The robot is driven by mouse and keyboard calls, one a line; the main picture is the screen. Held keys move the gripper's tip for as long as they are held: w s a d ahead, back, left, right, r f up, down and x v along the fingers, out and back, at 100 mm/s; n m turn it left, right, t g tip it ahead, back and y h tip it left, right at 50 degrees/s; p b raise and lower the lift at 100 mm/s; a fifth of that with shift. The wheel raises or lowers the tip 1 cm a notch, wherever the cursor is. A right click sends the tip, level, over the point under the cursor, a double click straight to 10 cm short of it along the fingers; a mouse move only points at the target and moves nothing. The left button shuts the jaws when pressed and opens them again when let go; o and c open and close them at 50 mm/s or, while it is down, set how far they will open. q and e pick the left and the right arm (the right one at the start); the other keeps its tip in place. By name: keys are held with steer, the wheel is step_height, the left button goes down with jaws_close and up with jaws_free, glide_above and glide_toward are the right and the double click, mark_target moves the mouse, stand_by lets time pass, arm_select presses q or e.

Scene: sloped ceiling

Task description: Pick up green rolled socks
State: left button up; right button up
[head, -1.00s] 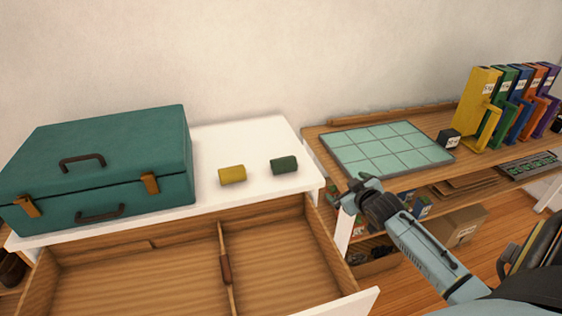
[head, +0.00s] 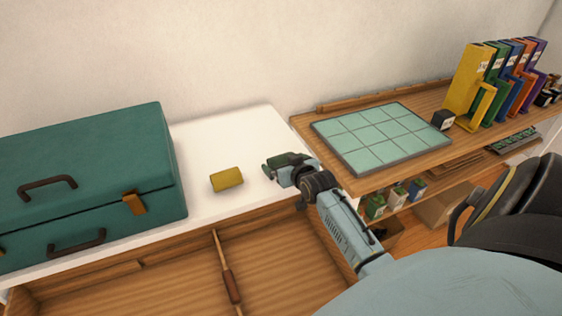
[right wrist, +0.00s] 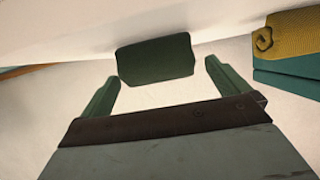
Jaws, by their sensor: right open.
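The green rolled socks (right wrist: 156,62) are a dark green roll on the white top. In the right wrist view they lie just beyond and between my right gripper's fingertips (right wrist: 161,74), with the fingers apart on either side and the jaws empty. In the head view the socks (head: 288,158) are partly hidden behind my right gripper (head: 277,168), which is at them from the right. I cannot tell whether a finger touches them. My left gripper is not in view.
A yellow roll (head: 226,179) lies left of the socks. A teal suitcase (head: 85,180) fills the left of the white top (head: 240,130). An open wooden drawer (head: 180,285) is below. A wooden desk with a tiled mat (head: 375,138) and colored binders (head: 470,85) is at right.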

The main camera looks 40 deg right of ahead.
mark_target(279, 159)
steer(key=shift+w+d+f, duration=0.25)
steer(key=shift+w+f, duration=0.05)
steer(key=shift+w, duration=0.3)
steer(key=b+x, duration=0.1)
steer(key=x, duration=0.2)
steer(key=shift+w+d+f, duration=0.1)
steer(key=shift+f, duration=0.15)
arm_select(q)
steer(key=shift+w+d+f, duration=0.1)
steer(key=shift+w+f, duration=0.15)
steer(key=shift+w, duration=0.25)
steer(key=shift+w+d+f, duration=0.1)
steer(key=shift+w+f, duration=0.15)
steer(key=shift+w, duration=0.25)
arm_select(e)
steer(key=shift+w+d+f, duration=0.1)
steer(key=shift+w+f, duration=0.1)
steer(key=shift+w, duration=0.3)
steer(key=c, duration=1)
steer(key=shift+r, duration=0.1)
